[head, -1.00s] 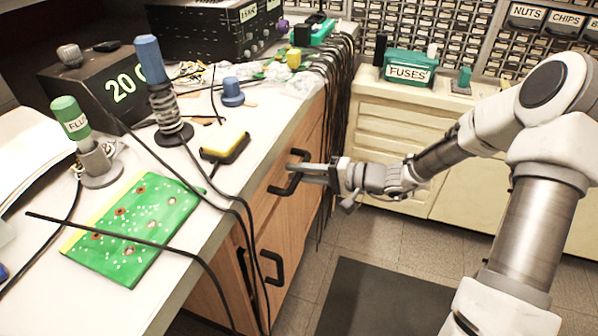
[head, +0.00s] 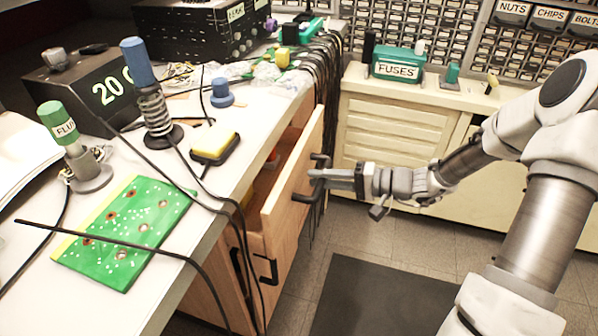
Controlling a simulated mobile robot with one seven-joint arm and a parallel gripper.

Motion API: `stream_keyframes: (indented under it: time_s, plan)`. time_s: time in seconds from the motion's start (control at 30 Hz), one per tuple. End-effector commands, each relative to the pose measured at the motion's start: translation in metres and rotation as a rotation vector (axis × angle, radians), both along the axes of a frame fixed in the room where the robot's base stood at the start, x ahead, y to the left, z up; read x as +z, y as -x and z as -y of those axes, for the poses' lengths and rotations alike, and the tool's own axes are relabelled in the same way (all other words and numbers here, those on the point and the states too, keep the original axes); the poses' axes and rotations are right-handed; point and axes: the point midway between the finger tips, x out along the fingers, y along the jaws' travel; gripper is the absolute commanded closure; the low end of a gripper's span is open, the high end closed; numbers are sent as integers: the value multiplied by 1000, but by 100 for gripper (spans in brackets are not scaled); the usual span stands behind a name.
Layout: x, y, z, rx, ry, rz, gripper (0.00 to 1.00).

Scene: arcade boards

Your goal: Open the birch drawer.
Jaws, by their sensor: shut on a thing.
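The birch drawer (head: 290,182) is the top drawer under the workbench and stands partly pulled out. Its pale wooden front is well clear of the cabinet, and part of its inside shows, with something orange in it. Its black bar handle (head: 316,183) is on the front. My gripper (head: 318,175) reaches in from the right and is shut on this handle. The exact finger contact is small in the picture.
The white workbench top (head: 180,262) holds a green circuit board (head: 125,228), a soldering iron stand (head: 157,112) and a yellow sponge (head: 214,146). Black cables hang over the bench edge near the drawer. Open floor (head: 345,240) lies in front of the drawer.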

Motion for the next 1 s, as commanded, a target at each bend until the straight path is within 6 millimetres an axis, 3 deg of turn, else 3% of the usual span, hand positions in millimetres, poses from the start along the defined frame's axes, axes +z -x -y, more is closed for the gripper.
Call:
stream_keyframes:
  time_s: [0.2, 0.6, 0.8, 1.0]
  plan:
    - [1, 21, 60, -6, 2, 0, 100]
    - [1, 57, 158, -5, 1, 0, 100]
    - [0, 69, 192, -3, 1, 0, 100]
    - [0, 76, 211, -2, 0, 0, 100]
